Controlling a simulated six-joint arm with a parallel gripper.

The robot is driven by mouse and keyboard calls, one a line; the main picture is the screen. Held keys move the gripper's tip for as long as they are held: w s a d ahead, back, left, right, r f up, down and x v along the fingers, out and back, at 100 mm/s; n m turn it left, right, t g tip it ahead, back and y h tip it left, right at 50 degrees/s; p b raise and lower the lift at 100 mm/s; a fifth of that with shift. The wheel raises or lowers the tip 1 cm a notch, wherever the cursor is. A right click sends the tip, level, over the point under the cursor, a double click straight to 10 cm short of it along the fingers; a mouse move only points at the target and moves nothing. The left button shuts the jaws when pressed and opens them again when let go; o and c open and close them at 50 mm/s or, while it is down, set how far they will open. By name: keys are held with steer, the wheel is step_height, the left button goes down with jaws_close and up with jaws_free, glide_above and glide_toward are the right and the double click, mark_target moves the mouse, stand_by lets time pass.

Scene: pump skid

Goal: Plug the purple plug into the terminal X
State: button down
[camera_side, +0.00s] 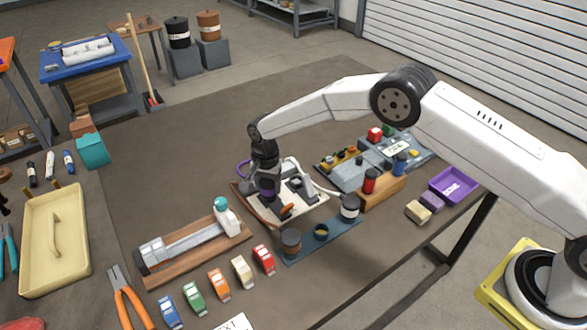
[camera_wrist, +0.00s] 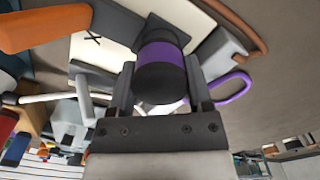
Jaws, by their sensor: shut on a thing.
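My gripper (camera_side: 266,178) is shut on the purple plug (camera_wrist: 172,53), a black cylinder with a purple band. The plug also shows between the fingers in the side view (camera_side: 267,188). A purple cable loop (camera_wrist: 236,90) hangs beside the gripper. The plug is over the pale terminal board (camera_side: 308,209), at its left part. An X mark (camera_wrist: 93,38) shows on the pale panel in the wrist view, left of the plug. A dark square part lies just beyond the plug's far end; I cannot tell whether they touch. The plug hides what is directly under it.
Grey blocks and white cables stand close around the plug on the board. A wooden tray with a grey device (camera_side: 190,250) lies to the left in front. Open mat lies behind and left.

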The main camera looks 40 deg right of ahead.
steer(key=shift+f, duration=0.1)
jaws_free()
steer(key=shift+r, duration=3.95)
